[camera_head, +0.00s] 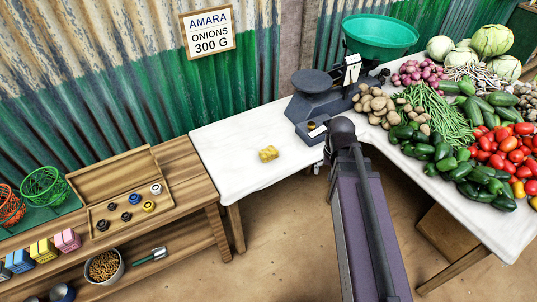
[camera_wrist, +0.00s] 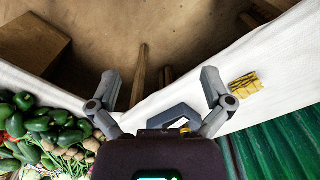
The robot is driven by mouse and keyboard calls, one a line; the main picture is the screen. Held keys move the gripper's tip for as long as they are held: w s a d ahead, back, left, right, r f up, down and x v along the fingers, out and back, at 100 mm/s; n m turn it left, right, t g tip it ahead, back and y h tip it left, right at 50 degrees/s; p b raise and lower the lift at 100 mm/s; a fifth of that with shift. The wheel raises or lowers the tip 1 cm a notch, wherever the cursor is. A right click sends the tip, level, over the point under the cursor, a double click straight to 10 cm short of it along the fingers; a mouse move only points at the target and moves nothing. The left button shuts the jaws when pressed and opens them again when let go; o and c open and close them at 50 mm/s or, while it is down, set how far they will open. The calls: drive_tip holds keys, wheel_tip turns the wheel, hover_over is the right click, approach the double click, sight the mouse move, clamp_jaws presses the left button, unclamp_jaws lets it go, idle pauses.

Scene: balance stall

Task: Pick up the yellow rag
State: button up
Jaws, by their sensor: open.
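The yellow rag (camera_head: 268,154) lies crumpled on the white-covered table (camera_head: 225,150) in the head view, left of the scale and my arm. In the wrist view the rag (camera_wrist: 245,85) shows at the right, on the white cloth, just outside my right-hand finger. My gripper (camera_wrist: 155,85) is open and empty, with its two fingers spread wide. It is apart from the rag. In the head view my arm hides the gripper's fingers.
A dark scale (camera_head: 316,98) with a green pan (camera_head: 380,36) stands behind my arm. Potatoes (camera_head: 378,104) and other vegetables cover the right side of the table. A wooden shelf (camera_head: 180,165) with an open box of weights (camera_head: 130,207) stands at the left. The cloth around the rag is clear.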

drive_tip(key=w+a+f+m+b, duration=0.15)
drive_tip(key=w+a+m, duration=0.35)
drive_tip(key=w+a, duration=0.55)
drive_tip(key=m+b, duration=0.1)
drive_tip(key=m, duration=0.4)
hover_over(269, 150)
drive_tip(key=shift+f, duration=0.7)
drive_tip(key=shift+f, duration=0.1)
wheel_tip(269, 150, down, 8)
drive_tip(key=b, duration=0.8)
drive_tip(key=shift+f+b, duration=0.25)
drive_tip(key=shift+b, duration=0.15)
drive_tip(key=shift+f, duration=0.1)
drive_tip(key=shift+a+f+b, duration=0.1)
drive_tip(key=shift+f+b, duration=2.4)
drive_tip(key=shift+b, duration=0.1)
